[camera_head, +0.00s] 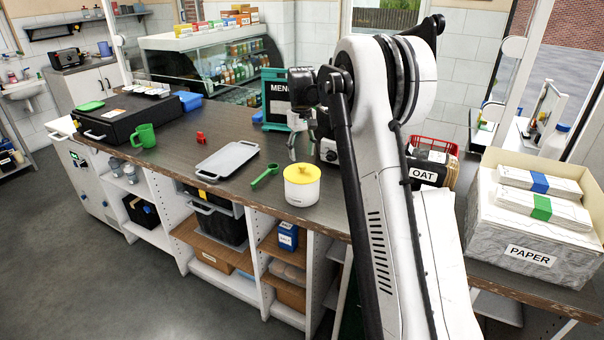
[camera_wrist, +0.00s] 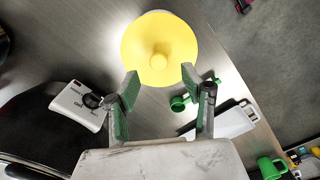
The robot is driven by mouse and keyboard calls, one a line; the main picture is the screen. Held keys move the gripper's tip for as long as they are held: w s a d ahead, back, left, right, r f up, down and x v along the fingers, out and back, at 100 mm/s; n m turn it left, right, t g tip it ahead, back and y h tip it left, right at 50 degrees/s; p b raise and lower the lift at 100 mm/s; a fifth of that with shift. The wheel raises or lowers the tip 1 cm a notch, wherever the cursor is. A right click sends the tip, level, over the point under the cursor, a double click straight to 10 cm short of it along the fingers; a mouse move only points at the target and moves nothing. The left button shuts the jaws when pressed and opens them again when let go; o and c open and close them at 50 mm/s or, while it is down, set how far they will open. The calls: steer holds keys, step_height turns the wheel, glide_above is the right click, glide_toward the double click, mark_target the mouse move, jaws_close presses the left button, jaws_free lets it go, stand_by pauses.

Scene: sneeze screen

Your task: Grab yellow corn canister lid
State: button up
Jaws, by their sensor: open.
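The corn canister (camera_head: 302,192) is white and stands upright on the counter (camera_head: 170,172) near its front edge. Its yellow lid (camera_head: 301,174) with a round knob sits on top. In the wrist view the lid (camera_wrist: 160,50) is at the top centre, seen from above, with the knob in its middle. My gripper (camera_head: 301,152) is above the counter, behind the canister. In the wrist view my gripper (camera_wrist: 157,80) is open and empty, its green-padded fingers spread. The knob appears between and just beyond the fingertips; whether they touch the lid cannot be told.
A green scoop (camera_head: 265,175) and a grey tray (camera_head: 228,160) lie left of the canister. A green mug (camera_head: 145,135) and a small red item (camera_head: 200,138) stand farther left. A menu stand (camera_head: 276,98) is behind my gripper. A paper box (camera_head: 530,235) is at right.

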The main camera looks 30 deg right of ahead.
mark_target(302, 164)
steer(key=shift+d+f+p, duration=0.1)
steer(key=shift+f+p, duration=0.5)
steer(key=shift+f, duration=2.3)
jaws_close()
